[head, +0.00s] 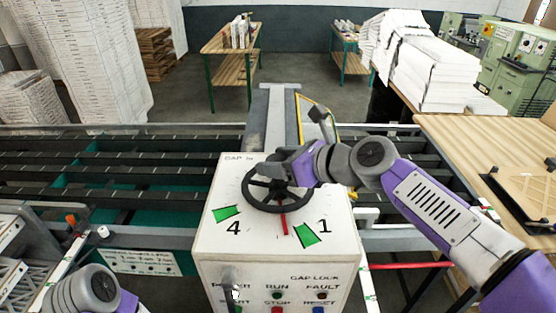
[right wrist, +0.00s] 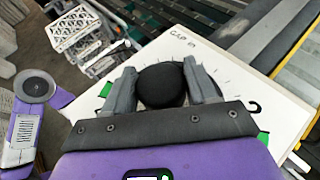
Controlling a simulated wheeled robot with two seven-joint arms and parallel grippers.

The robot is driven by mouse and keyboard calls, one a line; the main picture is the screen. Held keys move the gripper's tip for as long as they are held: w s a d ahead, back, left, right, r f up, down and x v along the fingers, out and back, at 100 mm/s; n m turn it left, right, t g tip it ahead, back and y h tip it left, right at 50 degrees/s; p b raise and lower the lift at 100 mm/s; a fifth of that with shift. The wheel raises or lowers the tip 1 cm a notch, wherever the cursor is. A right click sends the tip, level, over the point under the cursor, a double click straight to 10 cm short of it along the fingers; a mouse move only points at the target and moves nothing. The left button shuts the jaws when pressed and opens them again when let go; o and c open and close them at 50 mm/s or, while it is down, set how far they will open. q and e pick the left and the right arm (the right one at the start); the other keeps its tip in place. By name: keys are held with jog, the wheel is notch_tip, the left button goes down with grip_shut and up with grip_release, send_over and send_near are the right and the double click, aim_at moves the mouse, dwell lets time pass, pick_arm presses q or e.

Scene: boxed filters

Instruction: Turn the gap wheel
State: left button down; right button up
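The gap wheel (head: 248,201) is a black spoked handwheel on the sloping top of a white control box (head: 215,255). A red pointer (head: 283,222) shows at its lower side, between green marks by the numbers 4 and 1. My right gripper (head: 272,172) reaches over the wheel's upper part from the right. In the right wrist view its two grey fingers (right wrist: 162,88) lie against both sides of a round black part of the wheel (right wrist: 162,84); most of the rim is hidden there. My left arm shows at the lower left, its gripper out of view.
Labelled buttons and lamps, including a red button (head: 278,310), line the box's front. A slatted machine bed (head: 130,170) lies behind. A wooden table (head: 470,140) stands at right, near my right arm. A red bar (head: 405,265) sticks out right of the box.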

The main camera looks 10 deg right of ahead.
jog(key=c, duration=0.7)
pick_arm(q)
jog(key=shift+r, duration=0.15)
pick_arm(e)
jog(key=shift+n+g, duration=0.3)
